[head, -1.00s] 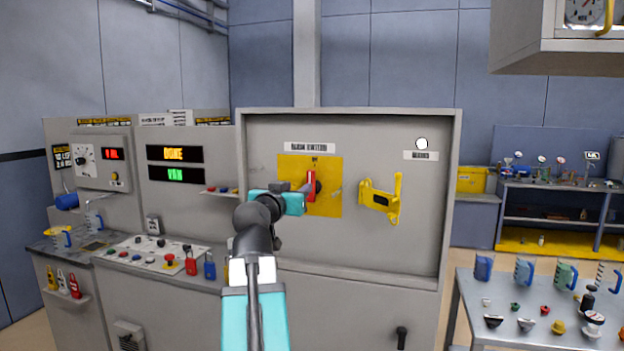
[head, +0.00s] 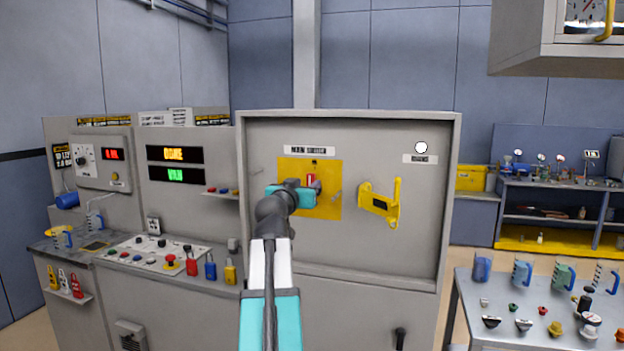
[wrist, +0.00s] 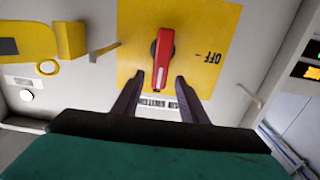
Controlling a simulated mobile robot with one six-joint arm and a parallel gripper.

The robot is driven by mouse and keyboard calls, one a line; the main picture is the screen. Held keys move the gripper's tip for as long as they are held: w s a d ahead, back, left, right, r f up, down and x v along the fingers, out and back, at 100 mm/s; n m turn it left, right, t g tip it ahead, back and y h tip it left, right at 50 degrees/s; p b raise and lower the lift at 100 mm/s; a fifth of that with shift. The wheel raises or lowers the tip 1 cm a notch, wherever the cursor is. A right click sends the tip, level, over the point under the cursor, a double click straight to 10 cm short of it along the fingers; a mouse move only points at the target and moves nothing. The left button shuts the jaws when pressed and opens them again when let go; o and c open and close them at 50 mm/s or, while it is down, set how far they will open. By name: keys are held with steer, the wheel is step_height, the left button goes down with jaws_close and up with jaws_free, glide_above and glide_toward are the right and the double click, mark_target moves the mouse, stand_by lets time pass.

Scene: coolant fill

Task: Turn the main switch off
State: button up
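The main switch has a red handle (head: 311,179) on a yellow plate (head: 330,206) in the grey panel. In the head view my gripper (head: 316,190) is in front of the plate and hides the lower part of the handle. In the wrist view the red handle (wrist: 163,58) stands nearly upright, and the "OFF" mark (wrist: 213,57) shows upside down to its right. My gripper (wrist: 160,80) is open there, one finger on each side of the handle's near end. A gap shows on both sides; I see no grip on it.
A yellow bracket (head: 379,204) sticks out of the panel right of the switch. A console (head: 150,250) with buttons and several padlocks stands to the left. A table (head: 462,308) with jugs and caps is at the right. The panel's raised frame (head: 452,200) surrounds the switch.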

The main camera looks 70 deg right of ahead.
mark_target(309, 182)
steer(key=shift+w+d+p, duration=0.15)
steer(key=shift+d+p, duration=0.45)
steer(key=shift+d, duration=1.85)
